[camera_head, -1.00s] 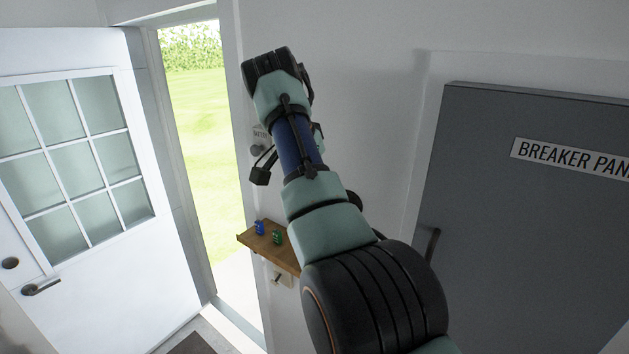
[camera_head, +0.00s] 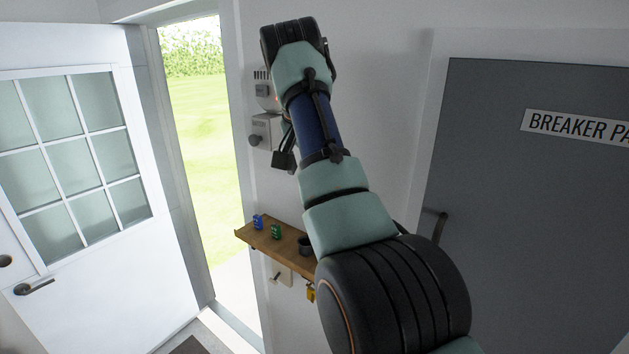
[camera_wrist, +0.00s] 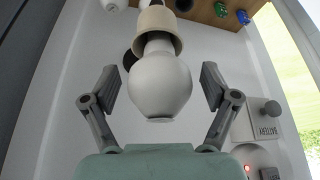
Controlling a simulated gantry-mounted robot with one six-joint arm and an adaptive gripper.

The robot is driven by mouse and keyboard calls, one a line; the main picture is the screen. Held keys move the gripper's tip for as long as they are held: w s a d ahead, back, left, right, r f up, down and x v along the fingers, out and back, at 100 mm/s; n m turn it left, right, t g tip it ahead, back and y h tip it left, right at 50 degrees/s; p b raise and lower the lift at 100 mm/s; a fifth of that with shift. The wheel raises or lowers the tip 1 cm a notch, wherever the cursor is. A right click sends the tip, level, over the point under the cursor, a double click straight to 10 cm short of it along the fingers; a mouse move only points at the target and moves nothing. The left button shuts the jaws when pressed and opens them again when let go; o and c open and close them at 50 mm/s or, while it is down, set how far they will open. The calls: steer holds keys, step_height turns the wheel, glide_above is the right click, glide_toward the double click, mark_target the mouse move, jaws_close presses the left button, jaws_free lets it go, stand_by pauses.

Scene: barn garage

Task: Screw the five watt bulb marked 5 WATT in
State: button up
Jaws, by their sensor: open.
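A round white bulb (camera_wrist: 160,88) fills the middle of the wrist view. Its narrow neck runs up into a beige cup-shaped socket (camera_wrist: 157,20) at the top; I cannot tell how far it is seated. No 5 WATT marking can be read on it. My gripper (camera_wrist: 160,78) is open, with one finger on each side of the bulb and a visible gap at both. In the head view, a dark part of my gripper (camera_head: 284,158) shows beside my arm, which hides the bulb and socket.
A wooden shelf (camera_head: 258,238) holds a blue item (camera_head: 258,221), a green item (camera_head: 276,231) and a dark cup (camera_head: 304,245). A grey box with a knob (camera_head: 262,131) is on the wall. A padlock (camera_head: 310,292) hangs below the shelf. A breaker panel (camera_head: 540,220) stands right.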

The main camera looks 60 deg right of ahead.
steer(key=n+b, duration=0.1)
steer(key=n, duration=0.1)
steer(key=n+t+b, duration=0.1)
steer(key=shift+s+f+n+t, duration=0.1)
steer(key=shift+f+n+t, duration=0.1)
steer(key=shift+n+t, duration=0.15)
steer(key=n, duration=0.1)
steer(key=n+t+y, duration=0.1)
steer(key=n, duration=0.1)
steer(key=shift+r+n, duration=0.2)
steer(key=shift+n, duration=0.35)
steer(key=c, duration=0.9)
steer(key=m+g, duration=0.1)
steer(key=m, duration=0.3)
steer(key=shift+r+h+p, duration=0.15)
steer(key=shift+h+p, duration=0.15)
steer(key=shift+p, duration=0.1)
steer(key=shift+m+g, duration=0.55)
steer(key=shift+m, duration=0.55)
